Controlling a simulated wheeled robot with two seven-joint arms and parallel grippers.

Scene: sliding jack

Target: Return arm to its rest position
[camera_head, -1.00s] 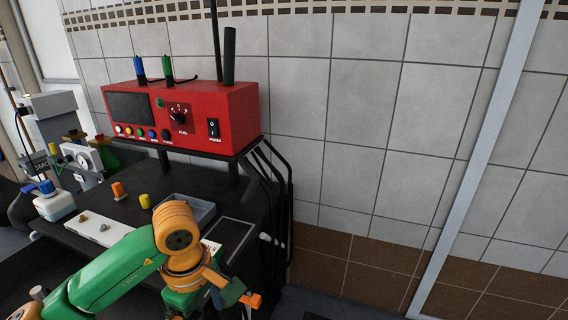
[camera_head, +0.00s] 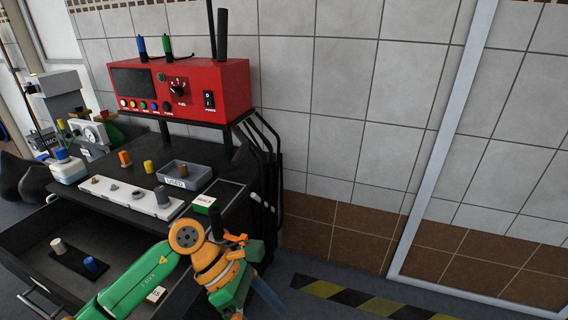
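My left arm (camera_head: 150,280), green and orange, comes in from the lower left. Its wrist is bent beside the front right corner of the black workbench. My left gripper (camera_head: 250,288) hangs low past the bench edge, over the floor side. Its fingers are small and partly hidden by the wrist, so I cannot tell whether they are open or shut. I see nothing clearly held. My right arm and gripper are not in view.
The black workbench (camera_head: 120,218) carries a red control box (camera_head: 228,85), a white strip (camera_head: 130,197) with metal parts, and a grey tray (camera_head: 197,177). An open drawer (camera_head: 45,225) holds small cylinders. Yellow-black floor tape (camera_head: 345,296) lies right; floor there is clear.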

